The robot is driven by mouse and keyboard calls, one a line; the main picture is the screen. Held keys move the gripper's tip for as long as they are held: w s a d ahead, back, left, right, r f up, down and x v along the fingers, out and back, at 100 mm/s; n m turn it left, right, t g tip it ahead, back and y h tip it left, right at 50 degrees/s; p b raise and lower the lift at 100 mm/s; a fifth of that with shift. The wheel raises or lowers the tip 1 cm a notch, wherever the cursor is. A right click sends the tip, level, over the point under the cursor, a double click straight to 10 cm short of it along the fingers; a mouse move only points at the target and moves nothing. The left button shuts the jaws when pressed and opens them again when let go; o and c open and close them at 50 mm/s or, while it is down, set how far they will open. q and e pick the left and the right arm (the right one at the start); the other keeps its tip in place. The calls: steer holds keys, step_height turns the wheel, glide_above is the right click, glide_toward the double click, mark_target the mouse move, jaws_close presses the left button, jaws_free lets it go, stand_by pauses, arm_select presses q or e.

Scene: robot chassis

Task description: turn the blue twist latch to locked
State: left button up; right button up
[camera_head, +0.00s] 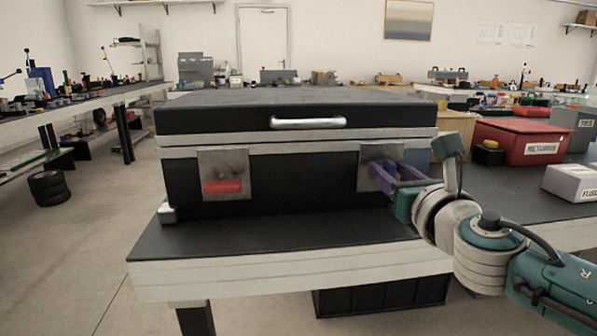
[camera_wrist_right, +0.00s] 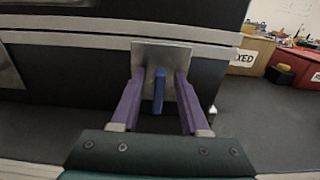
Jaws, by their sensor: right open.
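The blue twist latch (camera_wrist_right: 159,90) sits on a metal plate (camera_wrist_right: 150,53) on the front of a black case (camera_head: 290,180). In the right wrist view its handle hangs vertically. In the head view my gripper hides the handle, and only the plate (camera_head: 368,158) shows clearly. My right gripper (camera_head: 383,177) is open at the plate, with its two purple fingers on either side of the blue handle. Gaps show between the handle and both fingers, so it is not gripped. My left gripper is not in view.
A second plate with a red latch handle (camera_head: 222,187), lying horizontal, is on the case's left front. The lid has a silver handle (camera_head: 308,123). A red bin (camera_head: 521,142) and a grey box (camera_head: 572,183) stand to the right. The bench's front strip (camera_head: 270,238) is clear.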

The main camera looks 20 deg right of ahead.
steer(key=shift+w, duration=0.35)
steer(key=shift+c, duration=0.2)
jaws_close()
